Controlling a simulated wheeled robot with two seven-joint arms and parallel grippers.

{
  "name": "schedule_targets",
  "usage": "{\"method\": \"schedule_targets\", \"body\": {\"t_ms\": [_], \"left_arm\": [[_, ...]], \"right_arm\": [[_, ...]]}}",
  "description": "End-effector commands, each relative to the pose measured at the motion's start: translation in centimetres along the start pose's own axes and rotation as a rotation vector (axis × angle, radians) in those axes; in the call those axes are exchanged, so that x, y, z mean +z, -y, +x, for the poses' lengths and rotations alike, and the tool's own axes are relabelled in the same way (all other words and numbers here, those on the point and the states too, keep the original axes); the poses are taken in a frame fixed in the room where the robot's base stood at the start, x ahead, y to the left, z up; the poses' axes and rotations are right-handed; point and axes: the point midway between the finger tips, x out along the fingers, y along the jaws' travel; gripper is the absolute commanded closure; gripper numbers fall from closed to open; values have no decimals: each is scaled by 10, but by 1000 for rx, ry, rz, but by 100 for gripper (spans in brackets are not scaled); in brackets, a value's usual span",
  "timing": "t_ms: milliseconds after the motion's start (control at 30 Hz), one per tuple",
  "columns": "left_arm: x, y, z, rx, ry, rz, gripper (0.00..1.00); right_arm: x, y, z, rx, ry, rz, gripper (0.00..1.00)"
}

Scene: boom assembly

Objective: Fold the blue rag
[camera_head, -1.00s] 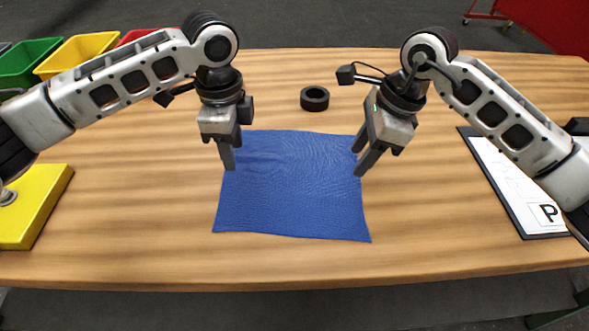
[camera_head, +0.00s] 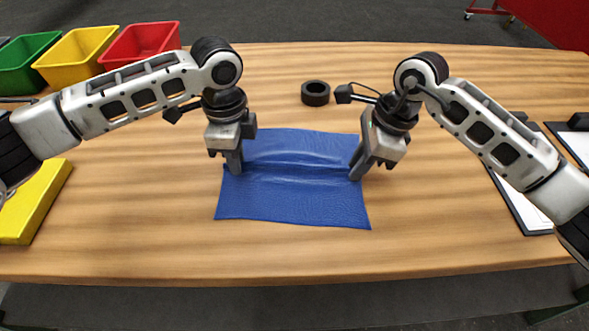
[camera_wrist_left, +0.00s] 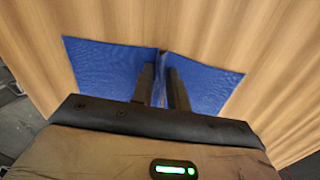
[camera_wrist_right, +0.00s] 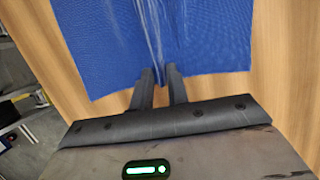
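The blue rag (camera_head: 290,200) lies on the table with a raised crease running across it between my two grippers. My left gripper (camera_head: 234,172) is at the rag's left edge, its fingers closed on a pinched ridge of cloth; the rag shows on both sides of the fingers in the left wrist view (camera_wrist_left: 105,68). My right gripper (camera_head: 354,174) is at the rag's right edge, its fingertips close together on the same ridge; the rag fills the top of the right wrist view (camera_wrist_right: 100,45). The cloth between the fingertips is partly hidden.
A black ring (camera_head: 315,93) stands behind the rag. Green (camera_head: 28,62), yellow (camera_head: 75,55) and red (camera_head: 140,42) bins are at the back left. A yellow block (camera_head: 35,205) lies at left, a clipboard (camera_head: 530,215) at right. The table front (camera_head: 290,260) is clear.

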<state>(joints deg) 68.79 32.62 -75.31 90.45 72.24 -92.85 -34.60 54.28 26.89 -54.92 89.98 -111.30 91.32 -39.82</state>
Motion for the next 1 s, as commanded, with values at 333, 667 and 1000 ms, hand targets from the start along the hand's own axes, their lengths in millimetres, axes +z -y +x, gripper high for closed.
{"method": "schedule_targets", "body": {"t_ms": [333,667,1000], "left_arm": [[0,0,1,2,1,0,100],[0,0,-7,2,1,0,100],[0,0,-40,1,1,0,100]], "right_arm": [[-1,-1,1,3,-2,1,100],[2,0,-6,3,-2,1,100],[11,0,-38,1,-1,1,100]]}}
